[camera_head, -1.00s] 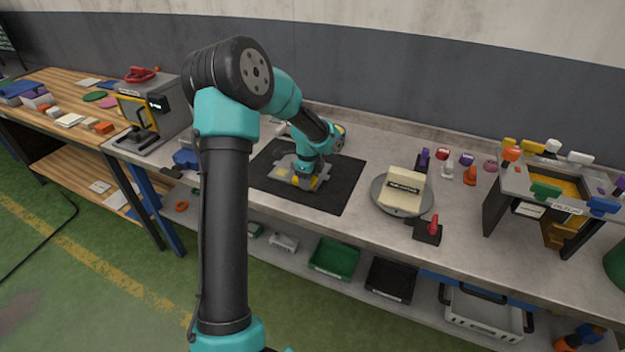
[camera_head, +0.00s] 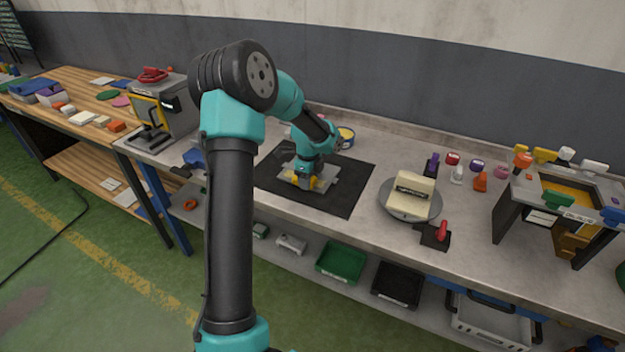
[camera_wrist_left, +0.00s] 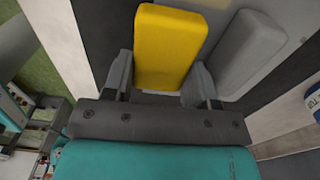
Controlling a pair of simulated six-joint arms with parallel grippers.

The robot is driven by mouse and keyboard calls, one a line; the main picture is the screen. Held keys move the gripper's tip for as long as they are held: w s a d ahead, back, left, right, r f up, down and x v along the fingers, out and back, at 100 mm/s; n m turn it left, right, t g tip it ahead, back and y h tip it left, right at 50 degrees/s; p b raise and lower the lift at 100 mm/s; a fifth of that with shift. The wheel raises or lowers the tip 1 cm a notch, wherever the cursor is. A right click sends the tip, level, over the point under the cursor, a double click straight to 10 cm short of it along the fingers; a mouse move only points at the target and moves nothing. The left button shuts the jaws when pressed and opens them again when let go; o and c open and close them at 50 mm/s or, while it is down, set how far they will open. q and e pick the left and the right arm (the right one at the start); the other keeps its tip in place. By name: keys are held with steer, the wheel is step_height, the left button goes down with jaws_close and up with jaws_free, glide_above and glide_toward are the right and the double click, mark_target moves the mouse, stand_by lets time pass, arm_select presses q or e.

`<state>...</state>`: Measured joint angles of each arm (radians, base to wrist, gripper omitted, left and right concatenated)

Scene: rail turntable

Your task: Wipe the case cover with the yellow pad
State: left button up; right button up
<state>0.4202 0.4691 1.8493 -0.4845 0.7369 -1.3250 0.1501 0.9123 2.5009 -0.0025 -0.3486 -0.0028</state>
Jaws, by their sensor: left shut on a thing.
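My left gripper (camera_head: 306,182) is shut on the yellow pad (camera_wrist_left: 168,47), which sits between its two fingers in the left wrist view. The pad also shows low at the fingertips in the head view (camera_head: 318,184). The case cover (camera_head: 331,178) is a light grey plate lying on a black mat (camera_head: 345,198). The gripper and pad are over the cover and hide its middle. I cannot tell whether the pad touches it. In the left wrist view a raised grey rounded block (camera_wrist_left: 250,45) lies just right of the pad. My right gripper is not in view.
A round turntable (camera_head: 428,209) with a cream block (camera_head: 411,194) stands right of the mat. A red-handled lever (camera_head: 441,232) is in front of it. A grey machine (camera_head: 165,105) stands at the left. An open tin (camera_head: 346,137) stands behind the mat.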

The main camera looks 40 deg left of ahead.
mark_target(289, 178)
arm_select(q)
steer(key=shift+s+a, duration=0.25)
steer(key=shift+a, duration=0.4)
steer(key=shift+a, duration=0.1)
steer(key=shift+s+a+r, duration=0.1)
steer(key=shift+s+a, duration=0.1)
steer(key=shift+a, duration=0.5)
steer(key=shift+s+a+r, duration=0.1)
steer(key=shift+s+a, duration=0.05)
steer(key=shift+a, duration=0.5)
steer(key=shift+a, duration=0.1)
steer(key=shift+s+a+f, duration=0.1)
steer(key=shift+s+a, duration=0.15)
steer(key=shift+a, duration=0.5)
steer(key=shift+s+a+f, duration=0.1)
steer(key=shift+s+a, duration=0.15)
steer(key=shift+a, duration=0.45)
steer(key=shift+w+d+f, duration=0.1)
steer(key=shift+w+d, duration=0.15)
steer(key=shift+d, duration=0.55)
steer(key=shift+w+d, duration=0.2)
steer(key=shift+d, duration=0.55)
